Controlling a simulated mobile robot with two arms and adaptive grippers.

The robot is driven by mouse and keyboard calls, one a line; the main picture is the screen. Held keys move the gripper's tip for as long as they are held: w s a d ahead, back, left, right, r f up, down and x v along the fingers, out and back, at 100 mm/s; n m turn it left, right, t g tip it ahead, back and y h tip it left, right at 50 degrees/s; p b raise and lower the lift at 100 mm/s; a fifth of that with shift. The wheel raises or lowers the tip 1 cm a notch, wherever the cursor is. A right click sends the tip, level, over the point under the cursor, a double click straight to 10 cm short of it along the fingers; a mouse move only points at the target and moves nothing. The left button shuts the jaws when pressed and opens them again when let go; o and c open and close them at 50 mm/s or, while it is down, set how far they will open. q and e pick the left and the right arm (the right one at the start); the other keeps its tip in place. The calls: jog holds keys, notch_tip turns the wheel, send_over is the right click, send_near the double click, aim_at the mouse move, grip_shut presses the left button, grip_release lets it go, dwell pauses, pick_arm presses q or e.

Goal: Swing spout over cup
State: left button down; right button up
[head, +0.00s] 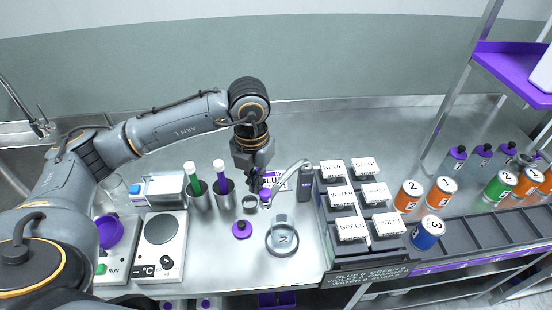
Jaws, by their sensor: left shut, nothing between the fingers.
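My left gripper (256,186) points down just left of the spout's outer end. Its fingers are shut and hold nothing. The spout (290,172) is a thin pale curved tube. It reaches left from a dark grey post (305,182) beside the box rack, with its outer end close to my fingers. A small metal cup (250,204) stands below my fingers, next to a purple-topped piece (265,196). A clear glass vessel marked 2 (282,240) stands in front. I cannot tell whether the fingers touch the spout. My right gripper is out of view.
Two steel beakers with green (191,178) and purple (219,176) handles stand left of the gripper. A purple disc (242,230) lies in front. The hotplate (162,228) is further left. Labelled boxes (350,230) and numbered cans (409,194) stand right. The rear counter is clear.

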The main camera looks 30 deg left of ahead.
aim_at(268, 195)
pick_arm(q)
jog(key=shift+d, duration=0.1)
jog(key=shift+s+d, duration=0.2)
jog(key=shift+d, duration=0.3)
jog(key=shift+s+d, duration=0.2)
jog(key=shift+d, duration=0.4)
jog(key=shift+s+d, duration=0.2)
jog(key=shift+d, duration=0.45)
jog(key=shift+a+r+p, duration=0.15)
jog(key=shift+r+p, duration=0.45)
jog(key=shift+r, duration=0.6)
jog(key=shift+a+r+p, duration=0.2)
jog(key=shift+r+p, duration=0.45)
jog(key=shift+r, duration=0.5)
jog(key=shift+a+r+p, duration=0.15)
jog(key=shift+r+p, duration=0.45)
jog(key=shift+r, duration=0.6)
jog(key=shift+f, duration=0.1)
